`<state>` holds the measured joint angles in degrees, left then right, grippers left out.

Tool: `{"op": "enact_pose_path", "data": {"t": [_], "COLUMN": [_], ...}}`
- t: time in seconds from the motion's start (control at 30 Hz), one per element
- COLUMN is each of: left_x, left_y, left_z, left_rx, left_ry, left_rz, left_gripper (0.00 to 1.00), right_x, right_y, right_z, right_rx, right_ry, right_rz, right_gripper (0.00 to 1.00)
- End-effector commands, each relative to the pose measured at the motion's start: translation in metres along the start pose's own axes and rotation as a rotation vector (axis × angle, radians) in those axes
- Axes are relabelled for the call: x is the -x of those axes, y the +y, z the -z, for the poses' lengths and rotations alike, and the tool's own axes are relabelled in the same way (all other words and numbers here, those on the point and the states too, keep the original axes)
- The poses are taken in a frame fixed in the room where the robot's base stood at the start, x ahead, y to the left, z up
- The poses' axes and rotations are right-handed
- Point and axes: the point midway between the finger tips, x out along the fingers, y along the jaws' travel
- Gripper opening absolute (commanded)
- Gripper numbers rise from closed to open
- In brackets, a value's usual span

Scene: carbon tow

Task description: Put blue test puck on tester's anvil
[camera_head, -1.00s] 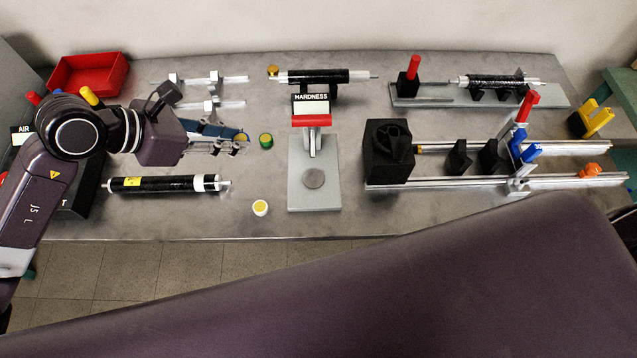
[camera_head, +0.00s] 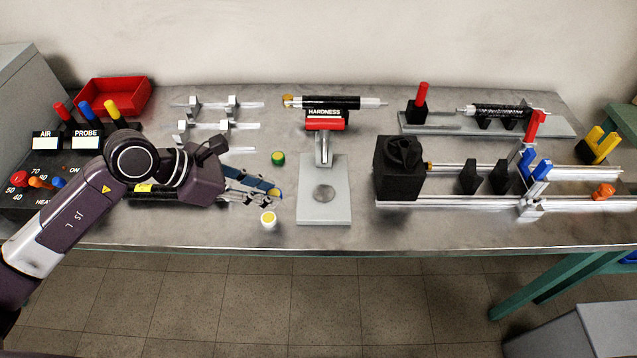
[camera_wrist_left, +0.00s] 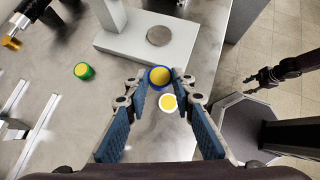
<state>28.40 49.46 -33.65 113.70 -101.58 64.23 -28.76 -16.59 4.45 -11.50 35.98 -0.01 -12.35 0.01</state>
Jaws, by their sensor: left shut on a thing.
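My left gripper (camera_head: 272,196) is shut on the blue test puck (camera_head: 274,193), which has a yellow top. In the left wrist view the blue puck (camera_wrist_left: 159,78) sits between the fingertips of the left gripper (camera_wrist_left: 158,80). The hardness tester (camera_head: 325,165) stands to the right, with its round grey anvil (camera_head: 324,193) on the light base plate. The anvil (camera_wrist_left: 160,35) is bare and lies beyond the puck in the wrist view. My right gripper (camera_wrist_left: 257,80) shows small and dark at the wrist view's right; its jaw state is unclear.
A white puck (camera_head: 268,219) stands just in front of the left fingertips. A green puck (camera_head: 278,158) stands behind them. A black motor block (camera_head: 399,168) with rails is right of the tester. A black-wrapped tube (camera_head: 165,197) lies under my left arm.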

Motion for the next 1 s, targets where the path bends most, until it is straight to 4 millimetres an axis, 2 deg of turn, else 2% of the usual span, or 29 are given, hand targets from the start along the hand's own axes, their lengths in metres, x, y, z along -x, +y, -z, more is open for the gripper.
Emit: {"op": "enact_pose_path", "data": {"t": [0.03, 0.3, 0.5, 0.67, 0.9, 1.0], "left_x": [-0.006, -0.051, -0.074, -0.082, -0.102, -0.105], "left_y": [0.000, -0.001, 0.000, 0.000, -0.001, 0.000], "left_z": [-0.013, -0.057, -0.077, -0.078, -0.057, -0.054], "left_rx": [0.000, 0.001, 0.001, 0.002, 0.006, 0.001], "left_ry": [-0.006, -0.003, -0.001, 0.002, 0.003, 0.001], "left_rz": [0.002, 0.003, 0.001, 0.001, 0.002, 0.000], "left_gripper": [0.11, 0.11, 0.11, 0.11, 0.11, 0.11], "right_x": [0.007, 0.024, 0.031, 0.032, 0.042, 0.042], "right_y": [0.000, -0.001, 0.000, 0.002, 0.003, 0.003], "right_z": [-0.002, -0.016, -0.018, -0.015, -0.011, -0.011], "right_rx": [-0.001, -0.001, -0.001, 0.000, 0.000, 0.000], "right_ry": [-0.005, -0.029, -0.032, -0.029, -0.024, -0.023], "right_rz": [0.000, 0.001, 0.000, -0.002, -0.002, -0.002], "right_gripper": [0.40, 0.40, 0.40, 0.40, 0.40, 0.40]}}
